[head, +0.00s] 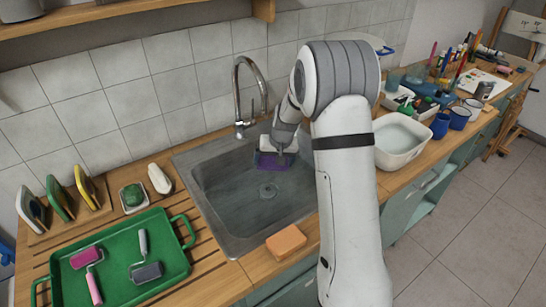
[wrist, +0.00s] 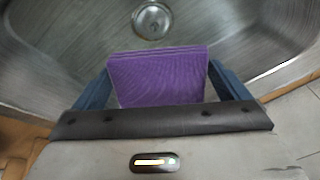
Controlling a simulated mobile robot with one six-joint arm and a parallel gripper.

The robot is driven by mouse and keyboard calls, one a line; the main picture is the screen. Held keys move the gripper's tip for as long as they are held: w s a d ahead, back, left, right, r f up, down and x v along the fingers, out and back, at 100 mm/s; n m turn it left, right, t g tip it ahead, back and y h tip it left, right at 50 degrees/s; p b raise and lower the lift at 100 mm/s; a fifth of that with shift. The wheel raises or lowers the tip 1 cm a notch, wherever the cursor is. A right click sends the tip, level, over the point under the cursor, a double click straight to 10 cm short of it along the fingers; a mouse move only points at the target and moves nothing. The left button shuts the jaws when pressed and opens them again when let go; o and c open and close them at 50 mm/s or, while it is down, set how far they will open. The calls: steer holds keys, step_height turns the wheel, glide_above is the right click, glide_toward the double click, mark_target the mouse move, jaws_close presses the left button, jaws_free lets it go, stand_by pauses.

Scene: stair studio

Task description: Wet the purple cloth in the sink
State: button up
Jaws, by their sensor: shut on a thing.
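The purple cloth (wrist: 158,76) is folded into a pad and sits between the two fingers of my gripper (wrist: 159,78) in the wrist view. My gripper is shut on it. In the head view the cloth (head: 272,161) shows just below my gripper (head: 278,152), over the back right part of the steel sink (head: 222,211). The round drain (wrist: 152,20) lies ahead of the cloth in the wrist view. The curved tap (head: 238,95) stands behind the sink, left of my gripper. I cannot tell whether water runs or whether the cloth is wet.
A green tray (head: 112,292) with two rollers lies left of the sink. An orange sponge (head: 286,241) sits on the front edge. A white basin (head: 401,159) stands to the right, with blue mugs (head: 460,118) beyond. Several upright pads stand at the far left.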

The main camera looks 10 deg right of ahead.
mark_target(274, 163)
step_height(274, 163, down, 9)
steer(key=b, duration=0.7)
steer(key=shift+r, duration=0.1)
stand_by(0.4)
steer(key=shift+r+p, duration=3.1)
steer(key=shift+r, duration=2.4)
steer(key=shift+r+p, duration=1.05)
steer(key=shift+r, duration=1)
steer(key=shift+s+f, duration=0.1)
steer(key=shift+f, duration=0.05)
